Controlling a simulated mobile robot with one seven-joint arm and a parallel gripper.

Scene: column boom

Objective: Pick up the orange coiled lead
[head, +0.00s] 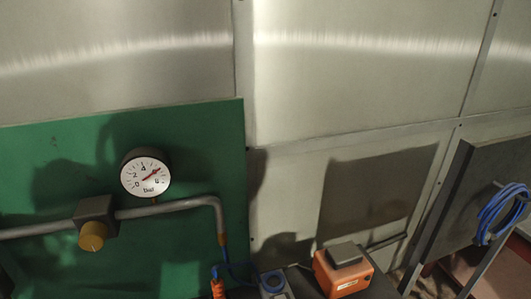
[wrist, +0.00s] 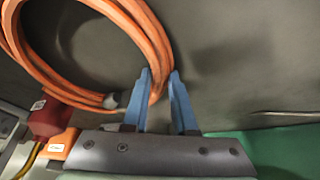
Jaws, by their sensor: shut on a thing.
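The orange coiled lead (wrist: 143,28) shows in the wrist view as several loops bundled together, at the upper left. My gripper (wrist: 161,76) has its two blue fingers closed around the right side of the bundle, near its lower end. A small grey piece (wrist: 111,101) sits on the coil just left of the fingers. The top of the coil is cut off by the picture edge. In the head view I cannot make out the gripper or the coil.
A green panel (head: 60,180) carries a pressure gauge (head: 145,177), a grey pipe (head: 180,207) and a yellow knob (head: 92,236). An orange box (head: 342,274) stands at the bottom. A blue coil (head: 497,212) hangs at right. A red fitting (wrist: 48,118) is near the gripper.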

